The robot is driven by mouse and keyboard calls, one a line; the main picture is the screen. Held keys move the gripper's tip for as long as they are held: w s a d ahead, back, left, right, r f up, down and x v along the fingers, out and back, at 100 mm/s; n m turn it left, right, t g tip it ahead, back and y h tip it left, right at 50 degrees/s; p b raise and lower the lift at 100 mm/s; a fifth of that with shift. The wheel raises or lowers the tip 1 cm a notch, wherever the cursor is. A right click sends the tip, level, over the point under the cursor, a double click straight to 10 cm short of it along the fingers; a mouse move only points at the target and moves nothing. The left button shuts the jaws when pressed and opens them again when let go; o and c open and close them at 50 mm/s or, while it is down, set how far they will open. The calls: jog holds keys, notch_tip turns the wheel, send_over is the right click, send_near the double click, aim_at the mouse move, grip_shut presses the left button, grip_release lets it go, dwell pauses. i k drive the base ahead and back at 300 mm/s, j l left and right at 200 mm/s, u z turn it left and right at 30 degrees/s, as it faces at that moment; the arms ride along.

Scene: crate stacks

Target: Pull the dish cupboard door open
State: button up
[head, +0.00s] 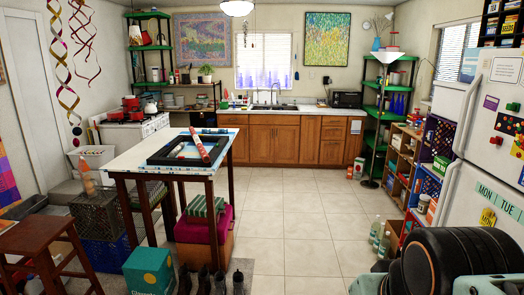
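Brown wooden cupboards (270,138) run under the counter against the back wall in the head view. Their doors and drawers look shut. I cannot tell which door is the dish cupboard's; dishes (172,101) stand on a shelf to the left of the sink. The cupboards are across the room from me, and the table hides part of their left end. A large dark rounded part at the bottom right looks like my own arm. My gripper's fingers do not show, so its state is hidden.
A white-topped table (215,155) stands left of centre, with a pink-covered box (204,222) below. A white fridge (485,130) and shelves line the right. The tiled floor (285,215) between is clear.

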aim_at(240, 143)
jog(key=i+z, duration=0.4)
jog(key=i, duration=1.55)
jog(key=i+u, duration=0.15)
jog(key=i, duration=1.05)
jog(key=i+l+u, duration=0.2)
jog(key=i, duration=2.2)
jog(key=i+u, duration=0.3)
jog(key=i, duration=0.85)
jog(key=i+l+u, duration=0.1)
jog(key=i+u, duration=0.35)
jog(key=i, duration=0.7)
jog(key=i+u, duration=0.1)
jog(key=i, duration=1.1)
